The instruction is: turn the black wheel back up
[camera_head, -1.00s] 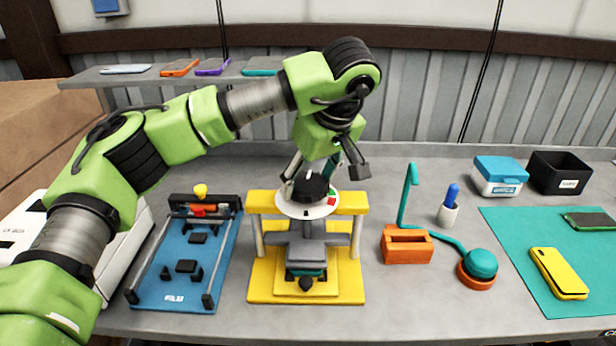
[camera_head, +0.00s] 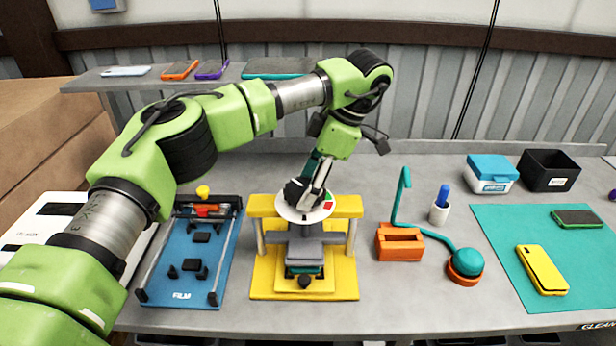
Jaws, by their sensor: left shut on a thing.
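The black wheel (camera_head: 294,192) sits on a white round dial (camera_head: 285,212) with red and green marks, on top of the yellow press frame (camera_head: 347,206). My left gripper (camera_head: 305,195) comes down on it from above and is shut on the wheel. The fingers and wrist hide part of the wheel. Under the dial, a grey press block (camera_head: 305,248) stands over a teal phone (camera_head: 304,270) on the yellow base. My right gripper is not in view.
A blue film jig (camera_head: 185,285) stands close left of the press. An orange holder (camera_head: 399,243) and a teal ball in an orange cup (camera_head: 465,264) stand to the right. A teal mat (camera_head: 505,280) carries a yellow phone (camera_head: 541,269).

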